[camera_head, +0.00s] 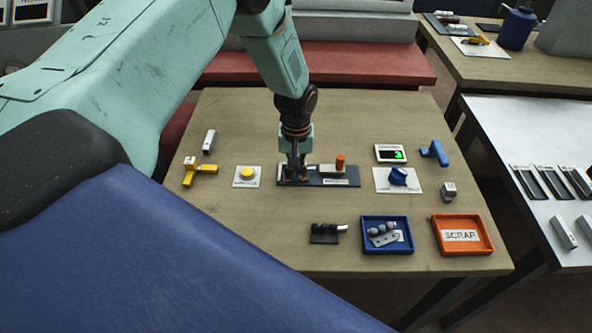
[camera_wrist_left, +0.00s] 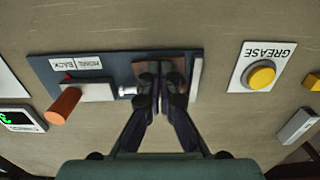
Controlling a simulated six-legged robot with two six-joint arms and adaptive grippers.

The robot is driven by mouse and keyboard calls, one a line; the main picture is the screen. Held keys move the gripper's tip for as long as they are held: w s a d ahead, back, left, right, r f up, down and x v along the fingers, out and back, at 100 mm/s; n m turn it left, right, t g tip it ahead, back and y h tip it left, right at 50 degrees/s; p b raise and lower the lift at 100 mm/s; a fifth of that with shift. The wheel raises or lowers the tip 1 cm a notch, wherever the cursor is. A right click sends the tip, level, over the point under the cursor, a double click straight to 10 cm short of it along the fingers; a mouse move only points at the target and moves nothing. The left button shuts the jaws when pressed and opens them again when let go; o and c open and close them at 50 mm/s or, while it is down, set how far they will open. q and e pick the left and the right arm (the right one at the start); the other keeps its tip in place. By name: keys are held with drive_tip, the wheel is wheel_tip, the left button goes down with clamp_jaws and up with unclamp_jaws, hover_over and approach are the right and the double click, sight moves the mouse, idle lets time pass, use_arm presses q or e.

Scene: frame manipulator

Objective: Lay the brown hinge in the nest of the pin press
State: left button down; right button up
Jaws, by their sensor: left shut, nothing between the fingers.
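The pin press (camera_head: 340,183) is a dark base plate on the wooden table, with an orange-topped handle (camera_head: 340,161). It also shows in the left wrist view (camera_wrist_left: 110,97), with the orange handle (camera_wrist_left: 63,105) and a metal pin part on its left. My left gripper (camera_head: 296,173) points down at the left end of the plate, over the nest. In the left wrist view its fingertips (camera_wrist_left: 161,82) are together and empty. A small brown patch (camera_wrist_left: 178,64) shows by the fingertips and may be the brown hinge; the fingers hide most of it. My right gripper is not in view.
A yellow button on a GREASE card (camera_head: 246,177) stands left of the press. A counter display (camera_head: 391,153) and a blue part on a white card (camera_head: 398,178) stand right. A black rack (camera_head: 325,234), a blue tray (camera_head: 387,250) and an orange SCRAP tray (camera_head: 462,251) line the front.

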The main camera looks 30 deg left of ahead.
use_arm(q)
drive_tip(key=shift+w+a, duration=0.35)
drive_tip(key=shift+w, duration=0.4)
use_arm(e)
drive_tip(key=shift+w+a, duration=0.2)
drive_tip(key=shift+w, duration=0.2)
use_arm(q)
drive_tip(key=shift+s, duration=0.1)
drive_tip(key=shift+s, duration=0.1)
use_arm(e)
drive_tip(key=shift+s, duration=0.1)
